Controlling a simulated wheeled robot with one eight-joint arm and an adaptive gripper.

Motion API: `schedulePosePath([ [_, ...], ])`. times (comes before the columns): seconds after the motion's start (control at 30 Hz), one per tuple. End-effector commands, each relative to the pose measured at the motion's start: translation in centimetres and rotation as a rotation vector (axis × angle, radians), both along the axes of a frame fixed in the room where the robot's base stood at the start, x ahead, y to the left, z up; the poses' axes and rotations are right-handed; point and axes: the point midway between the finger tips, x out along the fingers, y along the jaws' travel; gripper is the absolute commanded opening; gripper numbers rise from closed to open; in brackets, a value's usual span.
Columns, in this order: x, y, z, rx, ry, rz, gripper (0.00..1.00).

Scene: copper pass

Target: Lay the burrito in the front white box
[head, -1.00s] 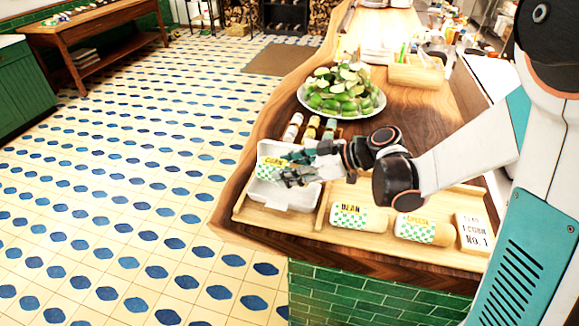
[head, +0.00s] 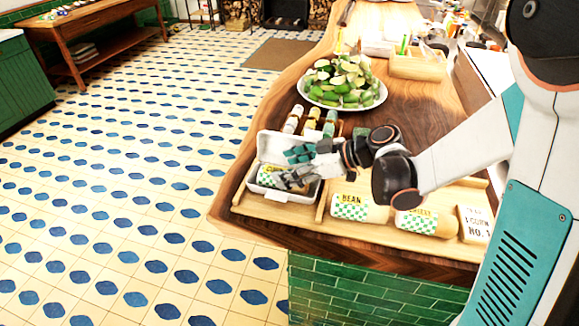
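The front white box (head: 272,145) stands open at the left end of the wooden tray. A wrapped burrito (head: 268,176) with a yellow top and green-checked paper lies low inside it, partly hidden by the box wall and my fingers. My gripper (head: 287,167) is over the box with its fingers spread apart, one teal and one grey, around the burrito's near end. I cannot tell whether the fingers touch it. Two more wrapped burritos, one marked BEAN (head: 360,208) and one marked CHEESE (head: 425,222), lie on the tray to the right.
A small sign (head: 474,224) stands at the tray's right end. Small sauce bottles (head: 312,122) stand behind the box. A plate of cut limes or avocados (head: 343,100) is farther back. A wooden caddy (head: 418,66) is at the back right. The counter's left edge is close to the box.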

Motion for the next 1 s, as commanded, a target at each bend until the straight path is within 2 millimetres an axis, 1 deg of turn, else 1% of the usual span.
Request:
schedulePosePath([
  [0.27,0.0,0.0,0.0,-0.001,0.0,0.0,0.68],
  [0.37,0.0,0.0,0.4,-0.001,0.0,0.0,0.68],
  [0.43,0.0,0.0,1.0,-0.001,0.0,0.0,0.68],
  [0.57,-0.1,0.0,2.7,0.0,0.0,0.0,0.68],
  [0.8,0.0,0.0,6.8,-0.001,0.0,0.0,0.68],
  [1.0,0.0,0.0,9.2,0.0,0.0,0.0,0.68],
])
